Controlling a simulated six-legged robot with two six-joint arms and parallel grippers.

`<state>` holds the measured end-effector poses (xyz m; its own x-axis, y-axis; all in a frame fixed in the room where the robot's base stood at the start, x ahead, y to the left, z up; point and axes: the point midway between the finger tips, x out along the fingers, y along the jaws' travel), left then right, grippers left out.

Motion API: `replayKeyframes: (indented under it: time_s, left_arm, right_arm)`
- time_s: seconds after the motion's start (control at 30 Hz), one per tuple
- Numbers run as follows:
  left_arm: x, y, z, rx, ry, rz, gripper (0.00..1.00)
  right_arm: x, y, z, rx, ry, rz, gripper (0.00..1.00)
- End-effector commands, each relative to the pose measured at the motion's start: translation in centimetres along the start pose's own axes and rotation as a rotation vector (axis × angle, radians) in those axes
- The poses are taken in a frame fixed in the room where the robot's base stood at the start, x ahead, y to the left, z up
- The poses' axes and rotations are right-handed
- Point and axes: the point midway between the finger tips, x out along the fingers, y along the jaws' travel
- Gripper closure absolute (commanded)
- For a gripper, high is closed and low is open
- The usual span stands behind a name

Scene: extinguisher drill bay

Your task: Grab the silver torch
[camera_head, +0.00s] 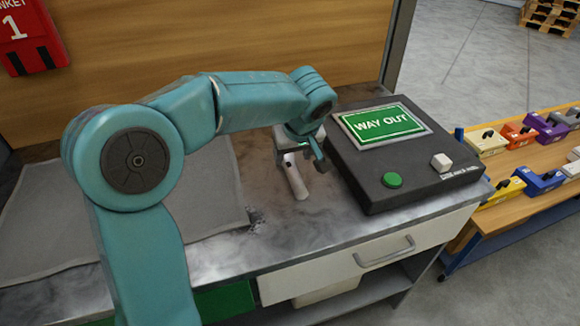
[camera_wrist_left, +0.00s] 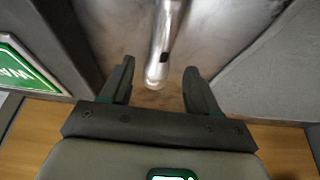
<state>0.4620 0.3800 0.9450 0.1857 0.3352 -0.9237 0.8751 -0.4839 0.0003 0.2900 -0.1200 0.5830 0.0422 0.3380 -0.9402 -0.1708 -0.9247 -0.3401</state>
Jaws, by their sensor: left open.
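The silver torch (camera_head: 296,180) lies on the grey metal worktop, between the grey mat and the black sign box. Its upper part is hidden behind my left gripper in the head view. My left gripper (camera_head: 304,158) is open just above it, pointing down. In the left wrist view the torch (camera_wrist_left: 160,50) shows as a shiny tube with a dark patch on its side. Its near end lies between the lines of the two open fingers (camera_wrist_left: 159,68), and neither finger visibly touches it. My right gripper is in neither view.
The black box (camera_head: 400,155) with a green WAY OUT sign stands close right of the gripper. A grey mat (camera_head: 205,190) lies left. A wooden panel (camera_head: 240,40) rises behind. A low bench (camera_head: 525,170) with several coloured blocks stands at right.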

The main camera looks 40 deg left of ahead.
Motion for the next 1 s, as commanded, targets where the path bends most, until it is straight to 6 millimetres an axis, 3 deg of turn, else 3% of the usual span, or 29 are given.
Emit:
replayKeyframes:
  time_s: [0.33,0.63,0.67,0.83,1.0]
  left_arm:
    - [4.8,0.1,0.0,-0.001,-0.002,-0.004,0.4]
    - [5.5,0.1,-0.1,-0.001,0.0,-0.001,0.4]
    - [5.5,0.1,-0.1,-0.001,0.0,-0.001,0.43]
    - [5.5,0.1,-0.1,-0.001,0.0,-0.001,0.98]
    - [5.5,0.1,-0.1,-0.001,0.0,0.0,1.0]
  right_arm:
    - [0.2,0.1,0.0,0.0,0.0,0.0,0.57]
    - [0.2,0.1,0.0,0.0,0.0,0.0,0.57]
    - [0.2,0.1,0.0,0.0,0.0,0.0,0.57]
    - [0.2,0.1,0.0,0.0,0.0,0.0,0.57]
    - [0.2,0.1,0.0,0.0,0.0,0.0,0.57]
